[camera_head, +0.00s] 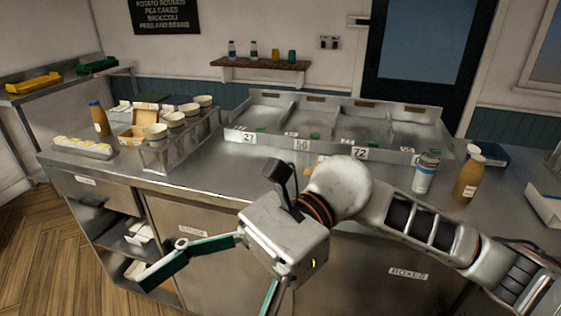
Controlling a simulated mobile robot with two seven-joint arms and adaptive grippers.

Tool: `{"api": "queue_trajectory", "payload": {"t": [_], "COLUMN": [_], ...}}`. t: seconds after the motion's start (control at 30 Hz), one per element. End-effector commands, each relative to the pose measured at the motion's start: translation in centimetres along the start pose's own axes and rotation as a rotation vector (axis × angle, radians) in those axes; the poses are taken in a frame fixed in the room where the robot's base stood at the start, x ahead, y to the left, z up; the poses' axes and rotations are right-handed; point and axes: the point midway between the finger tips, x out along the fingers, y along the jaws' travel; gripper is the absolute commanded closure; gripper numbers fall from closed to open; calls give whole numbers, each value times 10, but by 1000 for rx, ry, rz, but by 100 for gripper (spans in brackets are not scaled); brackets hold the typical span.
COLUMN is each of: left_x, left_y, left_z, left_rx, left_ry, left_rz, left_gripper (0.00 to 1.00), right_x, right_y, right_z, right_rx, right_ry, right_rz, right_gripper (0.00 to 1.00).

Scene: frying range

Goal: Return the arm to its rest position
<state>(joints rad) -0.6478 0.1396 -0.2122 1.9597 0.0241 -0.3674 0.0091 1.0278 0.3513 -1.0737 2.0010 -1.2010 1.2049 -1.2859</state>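My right arm (395,217) comes in from the right and reaches across the front of the steel counter (215,185). My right gripper (207,298) is in front of the counter's lower doors, pointing down and to the left. Its two teal fingers are spread wide apart, with nothing seen between them. The tip of the nearer finger is cut off by the bottom edge. My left gripper is not in view.
A divided steel bin (240,134) with number cards stands at the back of the counter. A wire rack (180,151) with cups and a brown bottle (99,119) are at left. A shaker (424,178) and another brown bottle (468,180) stand close behind my arm.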

Motion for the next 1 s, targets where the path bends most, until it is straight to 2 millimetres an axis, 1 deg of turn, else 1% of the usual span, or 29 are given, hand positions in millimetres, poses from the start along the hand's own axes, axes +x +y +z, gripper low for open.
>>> {"api": "queue_trajectory", "payload": {"t": [0.03, 0.13, 0.23, 0.27, 0.3, 0.37, 0.4, 0.47, 0.5, 0.57, 0.6, 0.67, 0.7, 0.73, 0.77, 0.8, 0.87, 0.9, 0.97, 1.0], "left_x": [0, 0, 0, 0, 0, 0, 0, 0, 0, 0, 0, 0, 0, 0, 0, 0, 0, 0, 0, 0], "left_y": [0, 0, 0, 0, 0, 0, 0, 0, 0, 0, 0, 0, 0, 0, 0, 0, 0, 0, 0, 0], "left_z": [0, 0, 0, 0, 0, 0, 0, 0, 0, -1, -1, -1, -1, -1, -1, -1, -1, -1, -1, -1], "left_rx": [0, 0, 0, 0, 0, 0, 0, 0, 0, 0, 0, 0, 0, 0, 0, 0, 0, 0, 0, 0], "left_ry": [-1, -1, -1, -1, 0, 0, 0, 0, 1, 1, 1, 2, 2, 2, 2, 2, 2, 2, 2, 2], "left_rz": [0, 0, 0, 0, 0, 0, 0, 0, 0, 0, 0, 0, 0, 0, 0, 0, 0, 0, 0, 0], "left_gripper": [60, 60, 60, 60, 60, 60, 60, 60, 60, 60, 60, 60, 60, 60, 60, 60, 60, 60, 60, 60], "right_x": [-1, -13, -36, -45, -58, -79, -94, -117, -133, -157, -173, -195, -209, -218, -227, -237, -249, -255, -262, -265], "right_y": [-7, -26, -47, -53, -62, -75, -83, -95, -101, -109, -113, -116, -115, -114, -112, -108, -98, -90, -76, -64], "right_z": [9, 29, 39, 40, 39, 34, 27, 13, 1, -22, -41, -73, -97, -116, -135, -160, -199, -225, -264, -289], "right_rx": [69, 212, 368, 417, 482, 584, 653, 758, 828, 935, 1007, 1113, 1184, 1235, 1284, 1348, 1435, 1491, 1571, 1619], "right_ry": [-109, -320, -532, -596, -682, -810, -897, -1027, -1114, -1245, -1334, -1467, -1558, -1624, -1689, -1772, -1893, -1973, -2091, -2167], "right_rz": [-32, -100, -166, -184, -209, -243, -266, -299, -318, -349, -368, -396, -414, -426, -439, -454, -478, -492, -511, -524], "right_gripper": [20, 20, 20, 20, 20, 20, 20, 20, 20, 20, 20, 20, 20, 20, 20, 20, 20, 20, 20, 20]}}
